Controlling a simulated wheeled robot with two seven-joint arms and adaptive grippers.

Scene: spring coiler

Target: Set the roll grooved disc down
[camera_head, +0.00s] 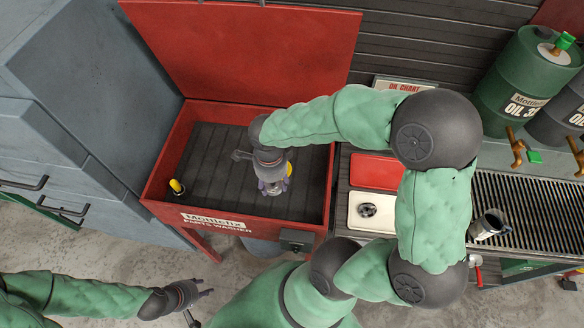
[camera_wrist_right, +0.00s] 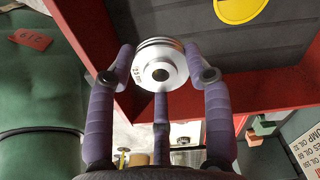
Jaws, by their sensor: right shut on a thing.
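The roll grooved disc (camera_wrist_right: 160,62) is a silver, grooved wheel with a dark centre hole and small lettering on its face. My right gripper (camera_head: 273,186) is shut on it, its purple fingers around the disc's sides in the right wrist view. In the head view the right gripper hangs over the red parts washer (camera_head: 323,172), above its dark slatted basin, and mostly hides the disc. I cannot tell how high the disc is. My left gripper (camera_head: 207,292) is at the lower left, over the floor, fingers apart and empty.
A yellow and black item (camera_head: 176,187) sits at the basin's left front. Right of the washer are a red tray (camera_head: 377,170) and a white tray (camera_head: 358,222) holding a dark round part (camera_head: 367,209). A metal grate (camera_head: 530,190) and oil drums (camera_head: 526,80) lie further right.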

